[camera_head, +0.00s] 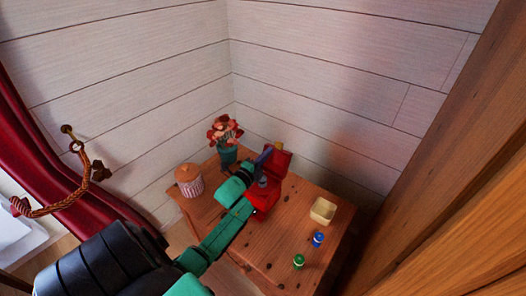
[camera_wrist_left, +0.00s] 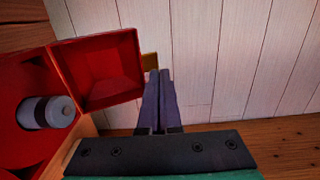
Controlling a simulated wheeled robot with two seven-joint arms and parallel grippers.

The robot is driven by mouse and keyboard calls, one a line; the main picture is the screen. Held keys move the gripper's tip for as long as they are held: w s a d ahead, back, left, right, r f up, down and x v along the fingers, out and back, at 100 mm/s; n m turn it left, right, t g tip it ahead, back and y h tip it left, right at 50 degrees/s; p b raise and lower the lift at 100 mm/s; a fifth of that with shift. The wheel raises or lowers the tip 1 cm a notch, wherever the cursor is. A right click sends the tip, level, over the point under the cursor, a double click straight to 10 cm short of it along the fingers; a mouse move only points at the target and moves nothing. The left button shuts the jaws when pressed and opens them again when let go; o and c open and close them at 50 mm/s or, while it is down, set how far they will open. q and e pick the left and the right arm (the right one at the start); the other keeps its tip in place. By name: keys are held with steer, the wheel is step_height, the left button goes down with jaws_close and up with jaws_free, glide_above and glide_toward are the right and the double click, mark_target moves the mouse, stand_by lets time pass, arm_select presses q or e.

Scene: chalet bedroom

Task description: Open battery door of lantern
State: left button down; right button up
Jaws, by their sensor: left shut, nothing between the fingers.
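The red lantern (camera_head: 262,204) is on the wooden table, partly hidden by my left arm. Its square, hollow red door (camera_head: 283,160) stands swung out from the body; it also shows in the left wrist view (camera_wrist_left: 102,68). A grey cylindrical battery (camera_wrist_left: 47,112) sits in the red lantern body at the left of that view. My left gripper (camera_head: 266,152) is shut and empty. Its fingertips (camera_wrist_left: 158,74) are just beside the door's outer edge; whether they touch it, I cannot tell. My right gripper is not in view.
On the table (camera_head: 212,212) are a striped jar with an orange lid (camera_head: 189,180), a potted red flower (camera_head: 225,136), a cream box (camera_head: 323,210), and small blue (camera_head: 317,239) and green (camera_head: 299,262) items. Plank walls close in behind; a wooden panel (camera_head: 445,190) stands at right.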

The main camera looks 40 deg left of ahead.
arm_select(q)
steer(key=shift+w+a+g, duration=0.1)
steer(key=shift+w+g, duration=0.3)
steer(key=shift+w, duration=0.8)
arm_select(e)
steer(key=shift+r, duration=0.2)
arm_select(q)
steer(key=shift+r, duration=0.1)
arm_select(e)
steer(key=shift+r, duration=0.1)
